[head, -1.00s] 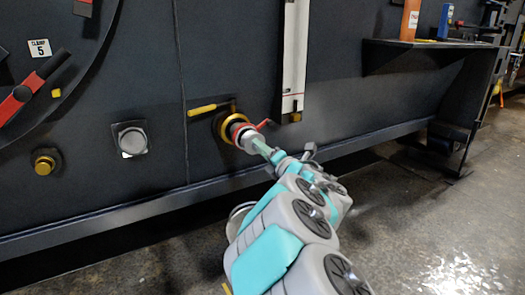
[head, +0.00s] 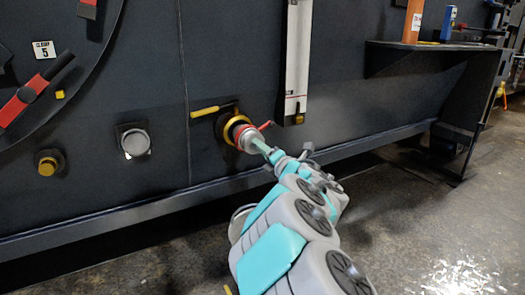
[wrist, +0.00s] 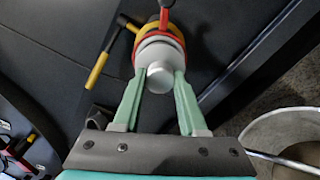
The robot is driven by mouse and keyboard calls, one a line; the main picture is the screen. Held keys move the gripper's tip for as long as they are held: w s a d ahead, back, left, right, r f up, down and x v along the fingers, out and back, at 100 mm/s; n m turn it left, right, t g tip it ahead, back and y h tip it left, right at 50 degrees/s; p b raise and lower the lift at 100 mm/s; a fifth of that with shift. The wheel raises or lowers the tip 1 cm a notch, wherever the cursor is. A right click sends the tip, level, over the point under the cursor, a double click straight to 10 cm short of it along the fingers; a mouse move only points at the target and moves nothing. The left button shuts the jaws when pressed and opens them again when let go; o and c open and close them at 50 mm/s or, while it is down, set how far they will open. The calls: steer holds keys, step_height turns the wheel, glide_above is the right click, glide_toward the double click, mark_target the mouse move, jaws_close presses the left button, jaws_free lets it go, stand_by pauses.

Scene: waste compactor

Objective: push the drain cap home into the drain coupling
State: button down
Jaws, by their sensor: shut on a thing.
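The drain cap (head: 248,138) is a pale grey, stepped round piece with a red band and a red lever. It is lined up in front of the brass-yellow ring of the drain coupling (head: 229,125) on the dark wall. In the wrist view the cap (wrist: 160,76) sits between my gripper's two green fingers, its round grey end facing me. My gripper (head: 266,150) is shut on the cap; its fingers also show in the wrist view (wrist: 160,86). The cap covers much of the coupling. I cannot tell how deep it sits or whether a gap is left.
A yellow-handled lever (head: 205,111) is left of the coupling. A grey round fitting (head: 135,142) and a brass knob (head: 48,164) are farther left. A white vertical strip (head: 297,60) hangs above right. A shelf (head: 425,46) juts out at right. A ledge (head: 110,212) runs below.

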steer(key=shift+x, duration=1.25)
stand_by(0.4)
steer(key=shift+c, duration=1.9)
jaws_free()
steer(key=shift+o, duration=0.4)
steer(key=shift+o, duration=0.8)
steer(key=v, duration=0.7)
